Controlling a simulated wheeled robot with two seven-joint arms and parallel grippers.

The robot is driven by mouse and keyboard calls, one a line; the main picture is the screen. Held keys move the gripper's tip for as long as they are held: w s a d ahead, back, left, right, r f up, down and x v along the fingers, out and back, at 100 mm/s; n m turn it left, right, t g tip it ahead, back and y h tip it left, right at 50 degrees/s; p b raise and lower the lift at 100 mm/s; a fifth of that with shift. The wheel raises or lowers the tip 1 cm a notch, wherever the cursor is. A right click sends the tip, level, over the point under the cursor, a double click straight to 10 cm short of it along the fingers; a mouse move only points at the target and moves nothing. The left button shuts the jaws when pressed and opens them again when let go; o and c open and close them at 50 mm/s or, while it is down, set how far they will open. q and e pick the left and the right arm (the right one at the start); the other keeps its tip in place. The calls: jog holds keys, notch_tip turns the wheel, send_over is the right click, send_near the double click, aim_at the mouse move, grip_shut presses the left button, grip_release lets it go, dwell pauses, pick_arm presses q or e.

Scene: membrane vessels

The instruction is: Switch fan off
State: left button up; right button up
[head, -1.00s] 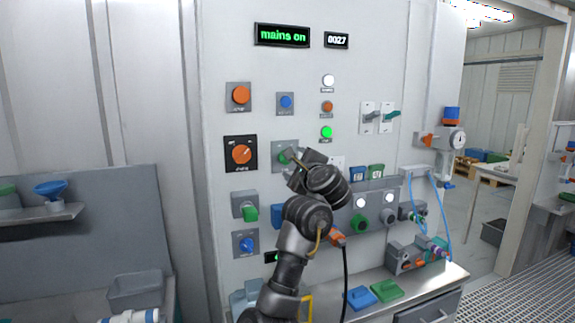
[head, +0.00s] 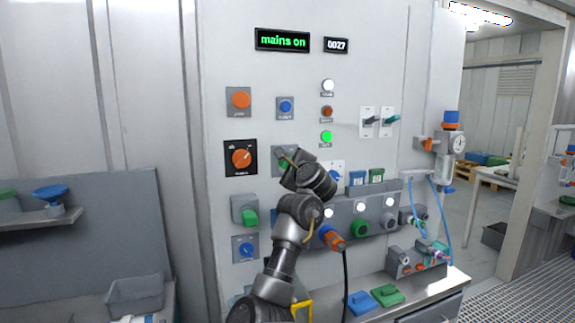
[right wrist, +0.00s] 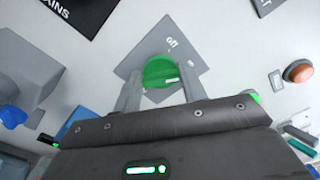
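A round green knob (right wrist: 160,72) sits on a grey square plate (right wrist: 136,62) in the right wrist view, with the word "off" printed on the plate. No fan label is readable. My right gripper (right wrist: 158,88) is open, with one finger on each side of the knob's lower part; I cannot tell whether they touch it. In the head view the right gripper (head: 287,158) is in front of the plate (head: 278,170) and hides most of the knob. My left gripper is not in view.
An orange rotary switch (head: 241,157) is left of the gripper and a blue button (head: 286,107) is above it. A display (head: 283,40) reads "mains on". A lit green lamp (head: 326,137) and two levers (head: 371,121) are to the right. A worktop (head: 452,283) juts out below.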

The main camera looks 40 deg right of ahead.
jog(key=shift+c, duration=1.3)
jog(key=shift+f+n, duration=0.1)
jog(key=shift+n, duration=0.2)
jog(key=n+b, duration=0.2)
jog(key=n, duration=0.2)
jog(key=shift+f, duration=0.15)
jog(key=n+b, duration=0.1)
jog(key=n, duration=0.3)
jog(key=shift+f+n+b, duration=0.1)
jog(key=shift+n+b, duration=0.45)
jog(key=shift+n, duration=1.25)
